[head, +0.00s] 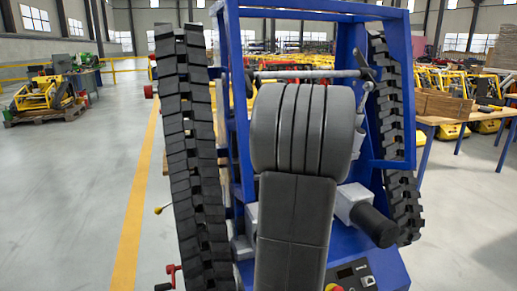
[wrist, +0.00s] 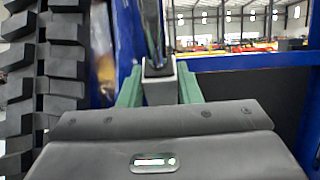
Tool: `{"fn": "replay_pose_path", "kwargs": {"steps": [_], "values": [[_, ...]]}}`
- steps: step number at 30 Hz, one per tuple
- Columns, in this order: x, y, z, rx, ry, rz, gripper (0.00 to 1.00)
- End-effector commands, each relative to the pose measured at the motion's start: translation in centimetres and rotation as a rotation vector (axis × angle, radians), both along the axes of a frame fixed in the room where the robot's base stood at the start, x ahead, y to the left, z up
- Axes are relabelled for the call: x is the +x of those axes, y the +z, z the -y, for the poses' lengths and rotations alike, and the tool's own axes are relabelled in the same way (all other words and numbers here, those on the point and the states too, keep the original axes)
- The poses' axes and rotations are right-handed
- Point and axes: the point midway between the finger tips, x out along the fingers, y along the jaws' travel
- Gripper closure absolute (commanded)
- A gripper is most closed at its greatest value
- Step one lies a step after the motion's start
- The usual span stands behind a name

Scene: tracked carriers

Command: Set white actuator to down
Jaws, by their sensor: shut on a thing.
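My gripper (wrist: 158,76) shows in the wrist view, with one green finger on each side of a light grey block (wrist: 159,90). It is shut on this block. A dark upright bar (wrist: 154,35) rises from the block's top. I cannot tell for sure whether this block is part of the white actuator. In the head view my own arm covers the gripper and the middle of the blue tracked carrier (head: 232,60). A whitish box (head: 352,203) with a black cylinder (head: 378,226) is mounted on the carrier's right side.
The left black track (head: 188,140) stands tall beside the blue frame, and also close on the left in the wrist view (wrist: 62,70). The right track (head: 390,110) flanks the other side. A wooden-topped table (head: 455,118) stands at right.

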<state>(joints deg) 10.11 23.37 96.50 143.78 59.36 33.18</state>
Motion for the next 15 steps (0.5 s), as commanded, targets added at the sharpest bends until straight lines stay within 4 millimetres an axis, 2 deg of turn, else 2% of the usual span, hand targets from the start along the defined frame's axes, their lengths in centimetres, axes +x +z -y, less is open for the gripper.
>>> {"fn": "replay_pose_path", "kwargs": {"steps": [1, 5, 14, 15], "values": [[-0.45, -0.63, 0.07, 0.002, -0.001, 0.004, 1.0], [-1.02, -0.54, 0.12, 0.006, -0.001, 0.015, 1.0], [-1.09, -0.44, 0.12, 0.006, -0.001, 0.015, 1.0], [-1.09, -0.44, 0.12, 0.006, -0.001, 0.015, 0.67]]}}
